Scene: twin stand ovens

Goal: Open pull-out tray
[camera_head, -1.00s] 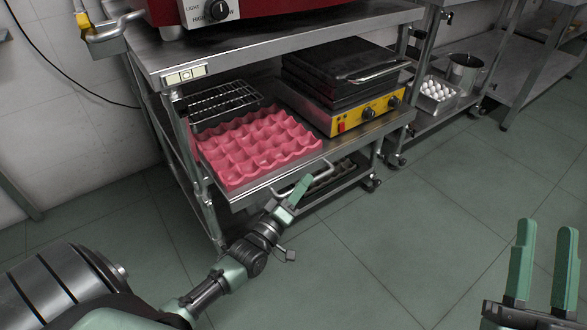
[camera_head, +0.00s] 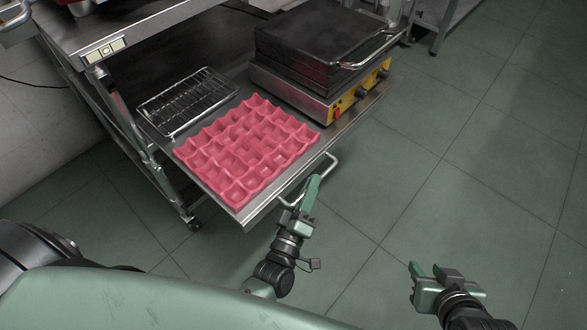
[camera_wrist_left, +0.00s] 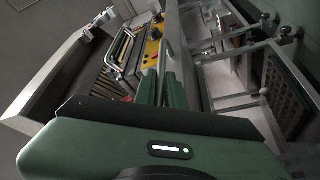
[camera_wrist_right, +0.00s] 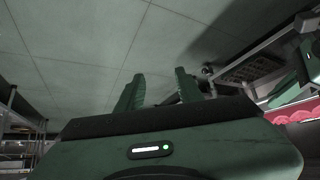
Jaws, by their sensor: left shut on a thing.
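The pull-out tray (camera_head: 262,212) is a flat metal shelf that sticks out from under the steel stand's top. A metal bar handle (camera_head: 333,166) runs along its front edge. My left gripper (camera_head: 312,184) is shut on this handle at the tray's front. In the left wrist view its green fingers (camera_wrist_left: 163,88) are close together, and the handle between them is hard to make out. My right gripper (camera_head: 432,270) hangs over the floor at the lower right, away from the tray. Its fingers (camera_wrist_right: 158,90) stand apart with nothing between them.
On the tray lie a pink egg carton (camera_head: 246,150), a wire rack (camera_head: 187,100) and a black and yellow griddle (camera_head: 325,60). A stand leg (camera_head: 150,165) is left of the tray. The green tiled floor (camera_head: 450,150) is clear to the right.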

